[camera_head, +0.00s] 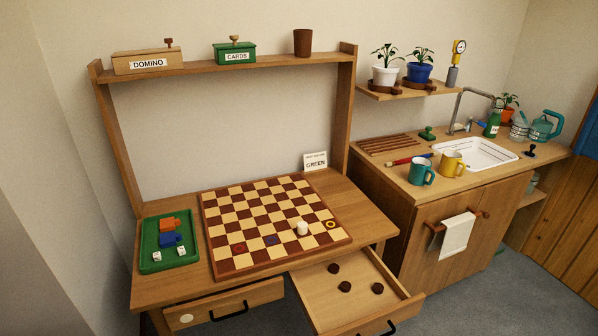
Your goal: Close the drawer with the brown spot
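The right drawer (325,300) of the wooden desk is pulled well out. Three dark brown discs (344,287) lie loose inside it. Its black handle (378,329) shows at the bottom edge of the view, and its front is mostly cut off or turned away, so I see no spot on it. The left drawer (262,294) has a cream spot (186,318) and a black handle; it looks shut or nearly so. Neither of my grippers is in view.
A checkerboard (223,232) and a green tray (147,255) with blocks and dice lie on the desk. A sink counter (400,185) with mugs and a hanging towel (457,235) stands right of the open drawer. Grey floor (480,303) is free at the lower right.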

